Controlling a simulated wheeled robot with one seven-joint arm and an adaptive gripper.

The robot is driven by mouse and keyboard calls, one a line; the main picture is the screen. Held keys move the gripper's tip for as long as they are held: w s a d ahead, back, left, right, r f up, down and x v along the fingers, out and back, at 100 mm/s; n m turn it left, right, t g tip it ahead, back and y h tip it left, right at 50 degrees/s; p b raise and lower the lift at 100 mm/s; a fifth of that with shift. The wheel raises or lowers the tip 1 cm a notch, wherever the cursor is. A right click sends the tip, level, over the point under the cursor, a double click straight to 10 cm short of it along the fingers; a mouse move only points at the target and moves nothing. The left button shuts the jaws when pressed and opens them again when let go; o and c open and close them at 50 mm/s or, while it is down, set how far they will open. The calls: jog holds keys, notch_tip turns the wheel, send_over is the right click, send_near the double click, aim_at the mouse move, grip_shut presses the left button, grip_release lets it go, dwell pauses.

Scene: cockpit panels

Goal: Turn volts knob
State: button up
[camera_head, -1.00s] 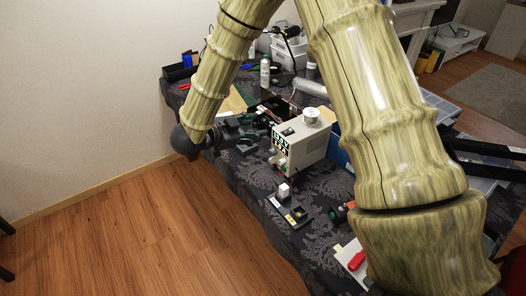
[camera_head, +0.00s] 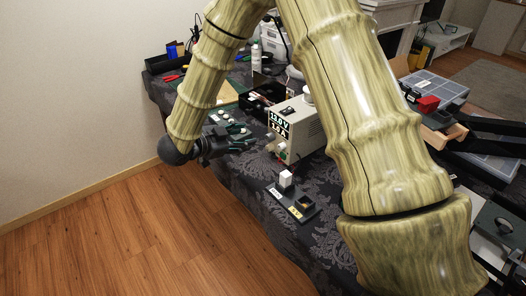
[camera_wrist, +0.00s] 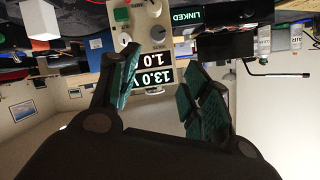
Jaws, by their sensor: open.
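A beige power supply (camera_head: 308,138) with a black and white digit display stands on the cloth-covered table. In the wrist view its front panel (camera_wrist: 146,57) is upside down, with the display (camera_wrist: 152,79) nearest my gripper. A grey knob (camera_wrist: 158,33) sits on the panel beyond the display. A second knob (camera_wrist: 127,39) is beside it, close behind the left finger in the picture. My gripper (camera_wrist: 163,84) is open and empty, with green finger pads spread in front of the panel. In the head view my gripper (camera_head: 238,142) is left of the supply.
A dark stand (camera_head: 292,206) with a white block (camera_head: 286,178) on it lies near the table's front edge. A box with a "LINKED" sign (camera_wrist: 189,17) is beside the supply. Clear trays (camera_head: 440,85) and a red item (camera_head: 428,104) are at the right.

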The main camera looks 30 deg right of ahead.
aim_at(267, 138)
jog(key=shift+a+f+b+x, duration=0.15)
jog(key=shift+f+x, duration=0.25)
jog(key=shift+x, duration=1.55)
jog(key=shift+a+f+b+x, duration=0.15)
jog(key=shift+f+x, duration=0.25)
jog(key=shift+x, duration=1.55)
jog(key=shift+a+f+b+x, duration=0.15)
jog(key=shift+f+x, duration=0.2)
jog(key=shift+x, duration=1.65)
jog(key=c, duration=1)
